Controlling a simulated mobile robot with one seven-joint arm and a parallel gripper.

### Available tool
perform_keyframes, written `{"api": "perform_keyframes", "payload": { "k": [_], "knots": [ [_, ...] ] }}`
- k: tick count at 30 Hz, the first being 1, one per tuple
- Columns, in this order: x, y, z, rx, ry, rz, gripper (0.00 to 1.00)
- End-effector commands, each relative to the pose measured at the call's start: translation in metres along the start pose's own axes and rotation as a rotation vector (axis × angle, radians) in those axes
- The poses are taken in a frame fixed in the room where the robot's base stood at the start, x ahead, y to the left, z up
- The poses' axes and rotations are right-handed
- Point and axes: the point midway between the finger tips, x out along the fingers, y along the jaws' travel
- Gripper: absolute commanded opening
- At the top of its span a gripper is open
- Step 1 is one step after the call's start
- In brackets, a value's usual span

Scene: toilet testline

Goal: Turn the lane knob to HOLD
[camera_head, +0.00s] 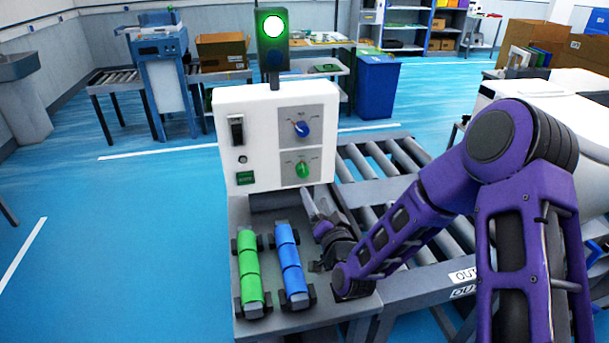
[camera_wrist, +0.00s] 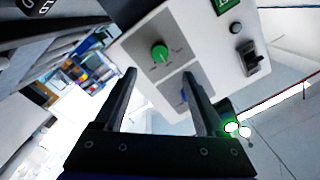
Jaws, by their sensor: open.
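A white control box (camera_head: 260,110) carries two knobs on grey plates. The upper knob is blue (camera_head: 302,129) and the lower one is green (camera_head: 303,169). The lettering around them is too small to read, so I cannot tell which is the lane knob. My gripper (camera_head: 316,208) is open and empty, just below and in front of the green knob, apart from it. In the wrist view the green knob (camera_wrist: 159,53) shows beyond the gap between the fingertips (camera_wrist: 160,76). The blue knob (camera_wrist: 184,95) is partly hidden beside the right finger.
A black switch (camera_head: 237,131), a small button and a green label are on the box's left side. A green lamp (camera_head: 273,27) is lit on top. Green (camera_head: 249,266) and blue (camera_head: 290,262) cylinder carriers lie below, left of my gripper. A roller conveyor (camera_head: 385,165) runs at right.

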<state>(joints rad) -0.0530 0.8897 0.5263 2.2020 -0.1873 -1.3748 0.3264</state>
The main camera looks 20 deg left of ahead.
Motion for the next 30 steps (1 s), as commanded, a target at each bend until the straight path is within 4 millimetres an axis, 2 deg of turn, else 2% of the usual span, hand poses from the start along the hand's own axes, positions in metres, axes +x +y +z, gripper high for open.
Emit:
{"api": "perform_keyframes", "payload": {
  "k": [3, 9, 15, 21, 29, 30],
  "knots": [
    [0.027, -0.001, -0.001, 0.001, 0.002, 0.0, 0.72],
    [0.067, 0.0, -0.001, 0.001, 0.002, 0.001, 0.72],
    [0.095, 0.001, 0.0, 0.0, 0.002, 0.001, 0.72],
    [0.107, 0.001, 0.0, 0.0, 0.0, 0.001, 0.72],
    [0.108, 0.001, 0.0, 0.0, 0.0, 0.002, 0.72],
    [0.108, 0.001, 0.0, 0.0, 0.0, 0.002, 0.69]
  ]
}}
